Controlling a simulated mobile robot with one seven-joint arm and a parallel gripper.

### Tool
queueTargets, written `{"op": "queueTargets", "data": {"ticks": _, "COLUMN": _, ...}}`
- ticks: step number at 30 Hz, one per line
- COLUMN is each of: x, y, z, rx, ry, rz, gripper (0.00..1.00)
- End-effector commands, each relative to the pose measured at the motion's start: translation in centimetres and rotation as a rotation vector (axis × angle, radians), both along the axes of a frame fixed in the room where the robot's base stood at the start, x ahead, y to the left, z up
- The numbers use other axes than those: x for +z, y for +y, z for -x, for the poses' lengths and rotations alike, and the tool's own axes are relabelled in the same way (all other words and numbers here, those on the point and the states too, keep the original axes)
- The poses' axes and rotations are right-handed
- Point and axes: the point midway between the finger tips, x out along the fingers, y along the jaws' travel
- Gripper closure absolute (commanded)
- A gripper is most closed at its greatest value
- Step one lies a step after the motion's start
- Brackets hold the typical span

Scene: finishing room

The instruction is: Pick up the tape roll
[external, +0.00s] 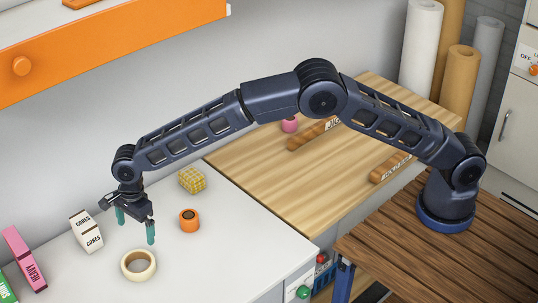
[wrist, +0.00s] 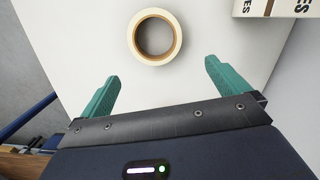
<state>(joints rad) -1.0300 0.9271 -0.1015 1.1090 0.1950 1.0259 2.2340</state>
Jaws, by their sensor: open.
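The tape roll (external: 138,276) is a cream ring lying flat on the white table, near its front edge. In the wrist view the tape roll (wrist: 178,37) lies at the top, ahead of the fingertips and between their lines, with the table showing through its hole. My gripper (external: 136,226) has two teal fingers spread apart and empty. It hangs above the table, behind the tape roll in the external view, and does not touch it. The open fingers also show in the wrist view (wrist: 162,71). Nothing covers the roll.
A white box marked CORES (external: 87,231) stands left of the gripper; a box corner shows in the wrist view (wrist: 270,8). An orange roll (external: 189,221) and a yellow wire-patterned cube (external: 192,180) stand to the right. A pink box (external: 25,260) is at far left. The table right of the roll is clear.

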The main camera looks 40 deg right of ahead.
Motion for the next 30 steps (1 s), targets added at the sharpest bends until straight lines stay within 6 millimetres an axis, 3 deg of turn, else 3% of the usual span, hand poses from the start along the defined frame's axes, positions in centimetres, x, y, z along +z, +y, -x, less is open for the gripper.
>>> {"op": "queueTargets", "data": {"ticks": 4, "x": -1.3, "y": 1.2, "z": 0.8, "rx": -0.017, "ry": 0.005, "rz": 0.004, "gripper": 0.00}}
{"op": "queueTargets", "data": {"ticks": 30, "x": -10.1, "y": 2.3, "z": 1.2, "rx": -0.018, "ry": 0.007, "rz": 0.004, "gripper": 0.00}}
